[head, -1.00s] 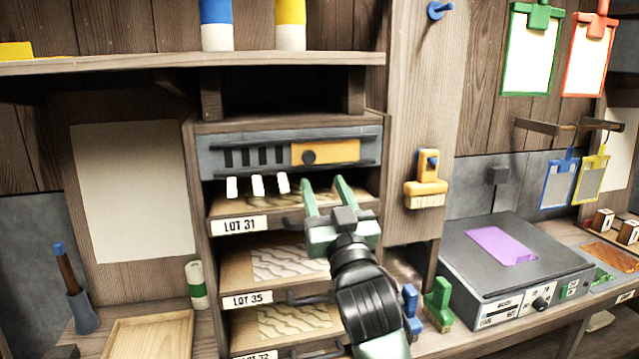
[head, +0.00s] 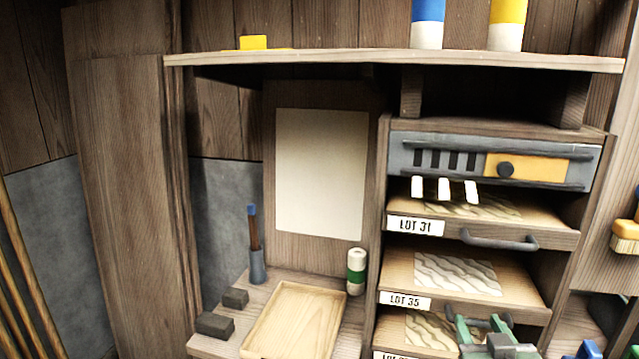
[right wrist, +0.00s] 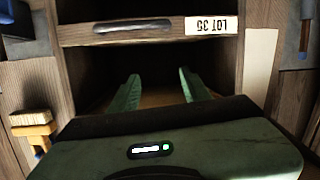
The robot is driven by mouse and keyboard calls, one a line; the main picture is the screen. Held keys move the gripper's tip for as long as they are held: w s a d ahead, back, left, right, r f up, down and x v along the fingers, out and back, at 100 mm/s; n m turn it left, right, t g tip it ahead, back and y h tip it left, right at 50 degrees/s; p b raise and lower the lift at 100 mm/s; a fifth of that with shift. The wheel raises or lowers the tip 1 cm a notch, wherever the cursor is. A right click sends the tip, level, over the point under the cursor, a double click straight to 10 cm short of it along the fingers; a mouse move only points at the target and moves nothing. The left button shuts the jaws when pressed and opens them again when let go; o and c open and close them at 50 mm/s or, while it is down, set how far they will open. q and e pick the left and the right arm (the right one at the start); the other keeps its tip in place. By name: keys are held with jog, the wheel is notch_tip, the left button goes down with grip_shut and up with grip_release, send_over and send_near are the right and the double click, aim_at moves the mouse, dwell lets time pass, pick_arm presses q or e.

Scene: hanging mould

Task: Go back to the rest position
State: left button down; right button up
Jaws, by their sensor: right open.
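My right gripper (head: 478,330) shows at the bottom of the head view, in front of the lower drawers of the wooden cabinet. Its two green fingers are apart with nothing between them. In the right wrist view the fingers (right wrist: 160,88) also stand open and empty, pointing at a dark cabinet opening below a labelled drawer front (right wrist: 150,28). My left gripper is not in view.
The drawer marked LOT 31 (head: 415,227) and the one marked LOT 35 (head: 405,301) hold patterned pieces. A wooden tray (head: 262,335) lies on the left bench. A shelf (head: 380,60) runs above. A yellow-handled brush (head: 626,232) hangs at the right.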

jog(key=s+a+f+n+g+y, duration=0.1)
jog(key=s+a+f+g, duration=0.25)
jog(key=s+f, duration=0.5)
jog(key=s+a+f+n+g+y, duration=0.15)
jog(key=s+f+g, duration=0.25)
jog(key=s+f, duration=0.45)
jog(key=s+a+f+n+g+y, duration=0.1)
jog(key=s+a+f+g, duration=0.25)
jog(key=s+f, duration=0.5)
jog(key=s+f+g, duration=0.2)
jog(key=s+f, duration=0.1)
jog(key=f, duration=2.3)
jog(key=s+d+f+g, duration=0.1)
jog(key=s+d+f, duration=0.2)
jog(key=s+f, duration=1.3)
jog(key=shift+s, duration=0.5)
jog(key=shift+h, duration=0.25)
